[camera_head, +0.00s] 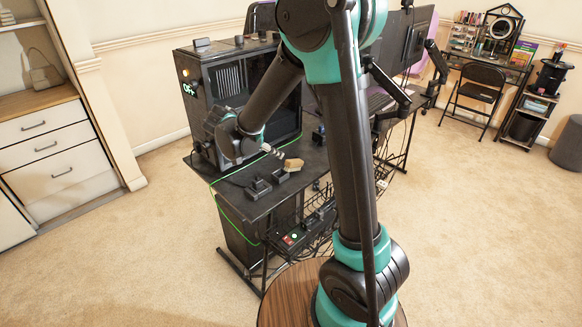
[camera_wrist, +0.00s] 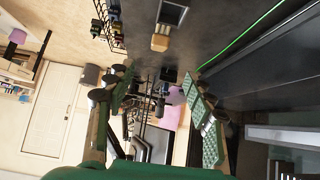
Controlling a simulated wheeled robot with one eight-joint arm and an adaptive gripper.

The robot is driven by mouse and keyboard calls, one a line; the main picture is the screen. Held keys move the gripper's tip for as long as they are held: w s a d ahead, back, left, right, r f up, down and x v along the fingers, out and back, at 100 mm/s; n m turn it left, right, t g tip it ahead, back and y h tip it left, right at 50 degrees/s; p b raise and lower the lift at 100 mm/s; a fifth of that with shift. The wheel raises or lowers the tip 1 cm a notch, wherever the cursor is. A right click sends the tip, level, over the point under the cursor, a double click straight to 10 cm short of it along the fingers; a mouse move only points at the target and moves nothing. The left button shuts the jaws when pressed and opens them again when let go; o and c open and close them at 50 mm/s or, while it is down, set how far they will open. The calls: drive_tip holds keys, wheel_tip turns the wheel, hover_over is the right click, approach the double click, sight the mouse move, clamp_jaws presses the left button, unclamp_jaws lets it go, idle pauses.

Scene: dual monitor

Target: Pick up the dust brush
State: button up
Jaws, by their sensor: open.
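A small tan, block-like thing (camera_head: 293,165), which may be the dust brush, lies on the black desk (camera_head: 238,192). In the wrist view a tan block (camera_wrist: 160,42) shows on the dark desk surface, beyond the fingertips; I cannot make out a handle or bristles. My gripper (camera_head: 272,151) is just above the desk, to the upper left of the tan thing in the head view. In the wrist view my gripper (camera_wrist: 156,78) has its two fingers spread wide, with nothing held between them.
Small black boxes (camera_head: 260,187) sit left of the tan thing. A large PC case (camera_head: 235,95) stands behind my gripper. A green glowing cable (camera_head: 228,208) runs along the desk's edge. Monitors (camera_head: 405,40) stand at the right. Wire racks hang below the desk.

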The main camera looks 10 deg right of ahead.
approach(293, 161)
drive_tip(key=x, duration=0.5)
drive_tip(key=shift+w+a+f, duration=0.15)
drive_tip(key=shift+w+a, duration=0.05)
drive_tip(key=shift+x, duration=2.8)
drive_tip(key=shift+d, duration=0.15)
clamp_jaws()
drive_tip(key=shift+r, duration=0.2)
